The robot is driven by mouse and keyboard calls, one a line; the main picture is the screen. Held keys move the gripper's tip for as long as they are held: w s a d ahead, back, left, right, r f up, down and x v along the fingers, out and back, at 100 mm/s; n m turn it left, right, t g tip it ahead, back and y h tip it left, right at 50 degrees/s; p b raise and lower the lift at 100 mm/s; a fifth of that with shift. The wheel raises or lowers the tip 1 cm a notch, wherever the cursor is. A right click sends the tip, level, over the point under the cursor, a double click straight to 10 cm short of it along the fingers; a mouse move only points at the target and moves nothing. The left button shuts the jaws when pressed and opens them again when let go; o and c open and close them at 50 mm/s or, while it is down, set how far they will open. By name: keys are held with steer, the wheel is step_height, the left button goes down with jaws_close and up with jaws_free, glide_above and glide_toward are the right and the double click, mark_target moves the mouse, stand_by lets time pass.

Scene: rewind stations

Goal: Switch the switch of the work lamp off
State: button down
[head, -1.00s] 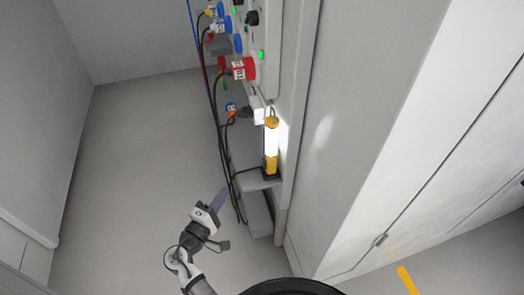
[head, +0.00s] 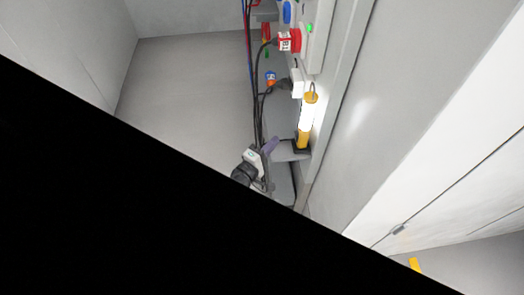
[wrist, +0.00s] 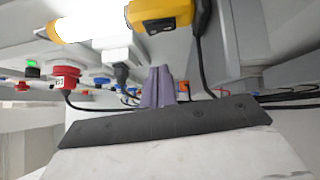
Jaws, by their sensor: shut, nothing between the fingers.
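The work lamp (head: 305,118) stands on a small grey shelf by the panel, with a yellow top and base and a brightly lit white tube. In the wrist view the lamp (wrist: 92,25) lies across the top, its yellow base (wrist: 150,12) at the upper middle. A small dark part (wrist: 160,25) shows on that base; I cannot tell if it is the switch or how it is set.
A white socket with a black plug (wrist: 122,62) and a red plug (wrist: 66,80) are on the panel. Dark cables (head: 257,110) hang close by my gripper. A black area covers the lower left of the head view. Open floor (head: 190,90) lies to the left.

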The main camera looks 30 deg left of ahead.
steer(key=shift+w+d+r+p, duration=0.15)
steer(key=shift+w+d+p, duration=0.25)
steer(key=shift+w+d, duration=0.45)
steer(key=shift+w+d+r+p, duration=0.15)
steer(key=shift+w+d+p, duration=0.25)
steer(key=shift+w+d, duration=0.45)
steer(key=shift+s, duration=0.1)
steer(key=shift+w+d+r+m+g+p, duration=0.2)
steer(key=shift+d+r+m+g+p, duration=0.1)
steer(key=shift+d+p, duration=0.05)
steer(key=shift+f, duration=0.1)
